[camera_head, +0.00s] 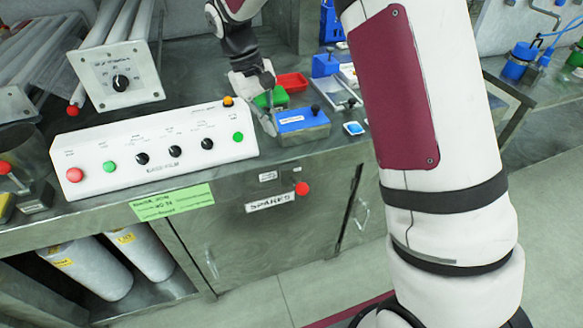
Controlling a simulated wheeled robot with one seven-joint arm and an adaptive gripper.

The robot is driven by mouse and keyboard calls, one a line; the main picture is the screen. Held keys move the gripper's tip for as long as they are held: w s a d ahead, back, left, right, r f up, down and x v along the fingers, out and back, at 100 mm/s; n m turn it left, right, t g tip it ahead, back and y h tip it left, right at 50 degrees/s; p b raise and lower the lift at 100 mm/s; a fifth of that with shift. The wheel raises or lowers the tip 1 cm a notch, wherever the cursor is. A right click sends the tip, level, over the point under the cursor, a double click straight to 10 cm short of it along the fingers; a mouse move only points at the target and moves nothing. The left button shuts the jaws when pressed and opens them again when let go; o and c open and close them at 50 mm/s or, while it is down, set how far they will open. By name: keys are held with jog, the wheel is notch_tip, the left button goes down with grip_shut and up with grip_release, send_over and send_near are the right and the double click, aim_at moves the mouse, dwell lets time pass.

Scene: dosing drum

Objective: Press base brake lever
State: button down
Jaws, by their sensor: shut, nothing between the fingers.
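I cannot pick out a base brake lever for certain. A red knob (302,188) sticks out of the cabinet front below the bench edge, right of a white label. A second red-knobbed handle (8,169) stands at the far left edge, partly cut off. My gripper (269,125) is shut and empty. It points down over the bench, beside the left end of a blue box (302,123) with a black knob. I cannot tell whether its tips touch the box or the bench. It is well above and left of the red knob on the cabinet.
A white control panel (160,150) with buttons and black dials lies left of my gripper. Green (271,97) and red trays (292,82) sit behind it. My arm hides the right middle. Floor (330,282) shows in front of the cabinet.

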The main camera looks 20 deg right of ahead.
send_near(297, 183)
notch_tip(297, 183, down, 2)
jog(key=w, duration=0.2)
jog(key=s+f, duration=0.1)
jog(key=s+f+p, duration=0.1)
jog(key=shift+s+d+f, duration=0.1)
jog(key=shift+s+d, duration=0.15)
jog(key=shift+d, duration=0.15)
jog(key=shift+s+d+f, duration=0.15)
jog(key=shift+s+f, duration=0.15)
jog(key=shift+s, duration=0.1)
jog(key=shift+f, duration=0.1)
